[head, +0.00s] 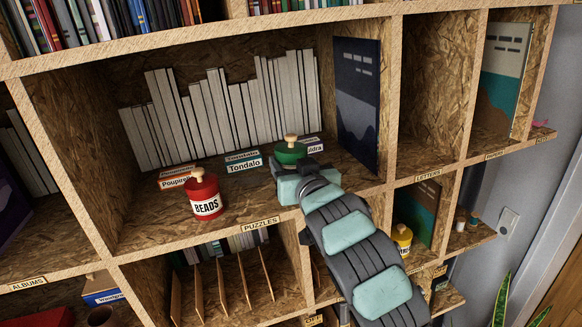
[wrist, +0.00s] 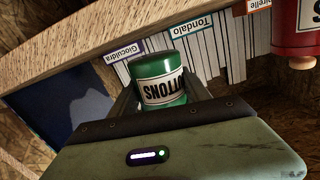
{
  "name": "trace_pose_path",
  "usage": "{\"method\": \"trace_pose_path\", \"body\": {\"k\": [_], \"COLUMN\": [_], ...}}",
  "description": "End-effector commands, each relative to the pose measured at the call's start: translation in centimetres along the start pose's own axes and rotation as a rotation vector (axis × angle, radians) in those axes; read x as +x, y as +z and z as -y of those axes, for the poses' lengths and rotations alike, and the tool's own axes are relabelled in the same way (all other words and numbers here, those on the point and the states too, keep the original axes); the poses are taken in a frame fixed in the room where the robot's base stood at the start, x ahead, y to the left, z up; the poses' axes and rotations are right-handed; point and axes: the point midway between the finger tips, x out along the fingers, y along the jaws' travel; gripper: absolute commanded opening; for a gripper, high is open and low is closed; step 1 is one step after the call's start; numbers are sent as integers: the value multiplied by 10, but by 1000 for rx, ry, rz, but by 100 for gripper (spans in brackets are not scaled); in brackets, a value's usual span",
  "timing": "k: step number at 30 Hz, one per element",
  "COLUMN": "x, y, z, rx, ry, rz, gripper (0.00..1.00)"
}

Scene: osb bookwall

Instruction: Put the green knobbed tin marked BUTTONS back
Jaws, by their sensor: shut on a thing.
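The green tin (head: 289,154) has a pale wooden knob and stands in the large middle compartment labelled PUZZLES, towards its right side. In the wrist view the green tin (wrist: 163,84) shows a white label reading BUTTONS, upside down in the picture. My gripper (head: 296,176) reaches in from the front right and is shut on the tin, one finger on each side. I cannot tell whether the tin's base touches the shelf board.
A red BEADS tin (head: 203,197) stands to the left. White books (head: 215,110) and name cards (head: 243,160) are behind. A dark blue board (head: 357,95) leans at the right. A yellow tin (head: 402,238) stands in the LETTERS-side cubby below. Shelf floor between the tins is clear.

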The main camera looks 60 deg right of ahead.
Motion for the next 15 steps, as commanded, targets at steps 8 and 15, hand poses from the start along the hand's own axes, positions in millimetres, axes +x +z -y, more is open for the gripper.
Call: {"method": "trace_pose_path", "body": {"k": [8, 15], "x": [0, 0], "y": [14, 18], "z": [1, 1], "rx": [0, -1], "ry": [-2, -2], "rz": [-3, -2], "gripper": [0, 0]}}
